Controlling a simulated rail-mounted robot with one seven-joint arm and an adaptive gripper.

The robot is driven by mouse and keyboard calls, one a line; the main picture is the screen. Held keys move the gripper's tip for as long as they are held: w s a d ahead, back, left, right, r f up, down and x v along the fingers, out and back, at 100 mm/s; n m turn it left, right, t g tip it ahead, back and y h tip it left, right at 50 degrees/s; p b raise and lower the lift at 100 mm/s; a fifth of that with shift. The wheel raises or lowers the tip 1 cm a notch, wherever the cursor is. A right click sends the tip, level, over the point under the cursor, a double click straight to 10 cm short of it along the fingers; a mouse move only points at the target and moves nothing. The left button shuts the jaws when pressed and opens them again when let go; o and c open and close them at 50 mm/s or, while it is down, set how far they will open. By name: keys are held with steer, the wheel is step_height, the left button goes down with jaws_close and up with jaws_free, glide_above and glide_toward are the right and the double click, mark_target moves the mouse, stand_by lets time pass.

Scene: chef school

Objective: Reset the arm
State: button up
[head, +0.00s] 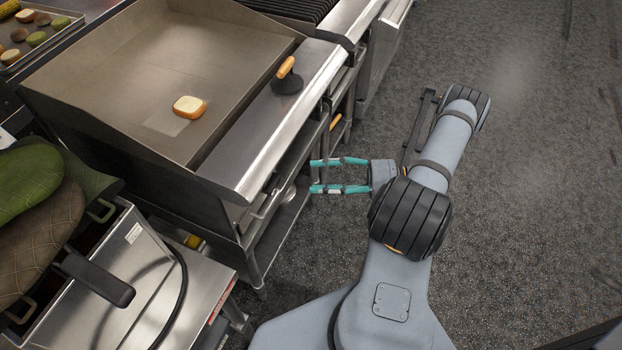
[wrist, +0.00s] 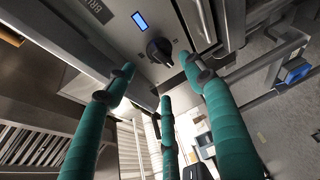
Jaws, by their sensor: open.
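My gripper (head: 318,175) is open and empty, with its teal fingers spread. In the head view it is in the air to the right of the griddle station's front edge, pointing left. In the wrist view its teal fingers (wrist: 165,95) reach toward a metal front panel with a black knob (wrist: 159,50) and a small blue display (wrist: 140,21). Nothing is between the fingers. My arm is folded above the floor at the right.
A griddle (head: 120,85) at the left holds a piece of bread (head: 189,107). A wooden-handled tool (head: 287,80) lies on its front ledge. A metal fryer unit (head: 125,255) with large green and brown items stands at lower left. The dark floor (head: 540,150) at right is clear.

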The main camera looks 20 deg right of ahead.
mark_target(279, 180)
stand_by(0.3)
steer(key=x, duration=1.2)
steer(key=shift+w, duration=0.1)
steer(key=shift+d, duration=0.1)
